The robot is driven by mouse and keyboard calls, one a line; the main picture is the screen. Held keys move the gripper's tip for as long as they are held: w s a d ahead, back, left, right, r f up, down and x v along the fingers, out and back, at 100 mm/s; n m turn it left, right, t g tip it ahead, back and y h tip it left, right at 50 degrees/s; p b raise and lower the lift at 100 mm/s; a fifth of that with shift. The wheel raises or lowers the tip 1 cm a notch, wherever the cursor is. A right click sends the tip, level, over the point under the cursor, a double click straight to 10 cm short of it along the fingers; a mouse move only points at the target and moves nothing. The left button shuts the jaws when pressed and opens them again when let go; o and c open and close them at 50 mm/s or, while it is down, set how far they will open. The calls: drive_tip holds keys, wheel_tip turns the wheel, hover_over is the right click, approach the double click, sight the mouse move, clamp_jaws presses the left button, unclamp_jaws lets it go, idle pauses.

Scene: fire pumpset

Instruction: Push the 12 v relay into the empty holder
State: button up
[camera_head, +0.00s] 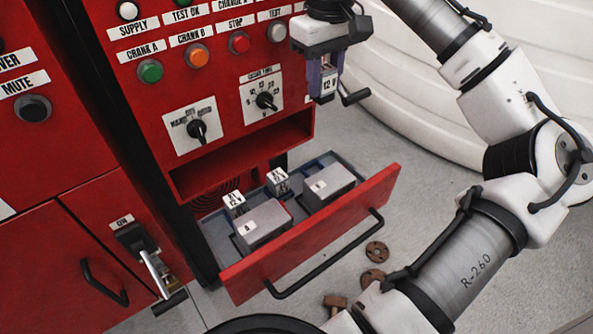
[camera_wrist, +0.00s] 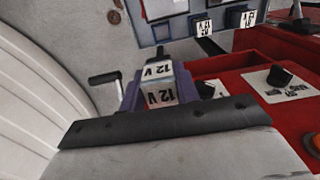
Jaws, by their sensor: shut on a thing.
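My gripper (camera_head: 322,84) hangs at the upper middle of the head view, beside the red panel's right edge and above the open drawer. Its purple fingers are shut on the 12 V relay (camera_head: 329,87), a small block with white "12 V" labels. The relay (camera_wrist: 159,83) also shows between the fingers in the wrist view. An empty-looking dark blue holder (camera_head: 319,163) is at the back right of the drawer, partly hidden by a grey box; the relay is well above it and apart. Two white-labelled relays (camera_head: 235,203) (camera_head: 278,181) stand in the drawer's back row.
The drawer's red front (camera_head: 310,235) has a black handle. Two grey boxes (camera_head: 263,223) (camera_head: 328,185) sit inside. A black crank handle (camera_head: 354,97) projects close beside the relay. Knobs and buttons cover the red panel (camera_head: 222,90). Rusty parts (camera_head: 376,252) lie on the floor.

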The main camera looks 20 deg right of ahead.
drive_tip(key=shift+a, duration=0.2)
drive_tip(key=shift+a+f, duration=0.1)
drive_tip(key=shift+f, duration=0.2)
wheel_tip(320, 180, down, 15)
drive_tip(key=shift+f+p, duration=0.2)
drive_tip(key=shift+p, duration=0.15)
wheel_tip(320, 180, down, 3)
drive_tip(key=shift+f, duration=0.1)
drive_tip(key=shift+c, duration=0.5)
drive_tip(key=shift+s+f, duration=0.1)
drive_tip(key=shift+f, duration=0.3)
clamp_jaws()
drive_tip(key=o, duration=0.8)
unclamp_jaws()
drive_tip(key=shift+o, duration=1.1)
drive_tip(key=shift+f, duration=0.15)
drive_tip(key=shift+o, duration=0.4)
drive_tip(key=shift+r, duration=0.2)
